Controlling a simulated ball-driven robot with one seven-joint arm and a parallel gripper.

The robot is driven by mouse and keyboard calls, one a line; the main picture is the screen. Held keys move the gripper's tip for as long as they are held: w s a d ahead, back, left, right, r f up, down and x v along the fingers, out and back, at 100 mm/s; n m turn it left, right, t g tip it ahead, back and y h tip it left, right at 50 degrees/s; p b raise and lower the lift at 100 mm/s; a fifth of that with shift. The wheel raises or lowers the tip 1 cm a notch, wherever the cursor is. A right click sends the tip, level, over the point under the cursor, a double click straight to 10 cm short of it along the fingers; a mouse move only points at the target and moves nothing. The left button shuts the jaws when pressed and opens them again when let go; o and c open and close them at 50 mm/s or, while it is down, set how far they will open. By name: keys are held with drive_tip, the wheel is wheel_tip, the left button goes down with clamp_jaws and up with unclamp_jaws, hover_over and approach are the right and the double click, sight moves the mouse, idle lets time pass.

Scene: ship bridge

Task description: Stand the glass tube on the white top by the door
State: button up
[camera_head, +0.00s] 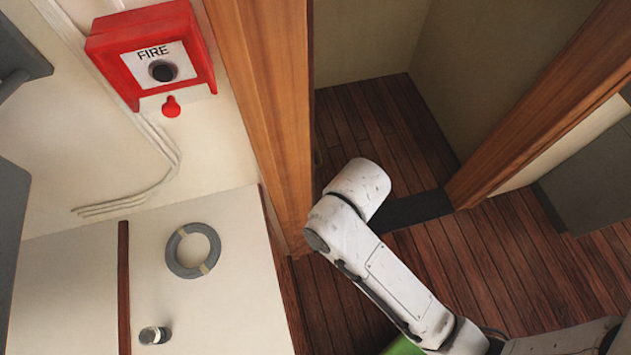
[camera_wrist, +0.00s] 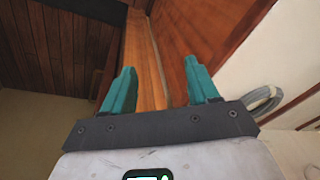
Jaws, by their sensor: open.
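The white top (camera_head: 228,312) by the wooden door frame fills the lower left of the head view. A small, short cylinder (camera_head: 155,335) with a shiny, clear-to-grey side and a dark end is on it near the bottom edge. It may be the glass tube, but I cannot tell for sure, nor whether it stands or lies. My gripper (camera_wrist: 160,86) shows in the wrist view with its two teal fingers wide apart and nothing between them. In the head view my arm is right of the white top, over the doorway floor, and the fingers are hidden.
A grey ring (camera_head: 193,250) with tan bands lies on the white top; it also shows in the wrist view (camera_wrist: 264,100). A dark red strip (camera_head: 124,290) divides the surface. A red fire box (camera_head: 160,60) is on the wall. The wooden door frame (camera_head: 268,110) stands between top and doorway.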

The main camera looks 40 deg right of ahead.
drive_tip(key=s+d+m+h, duration=0.2)
drive_tip(key=s+d+m, duration=0.1)
drive_tip(key=s+d, duration=0.5)
drive_tip(key=d, duration=0.3)
drive_tip(key=shift+s+d+f, duration=0.3)
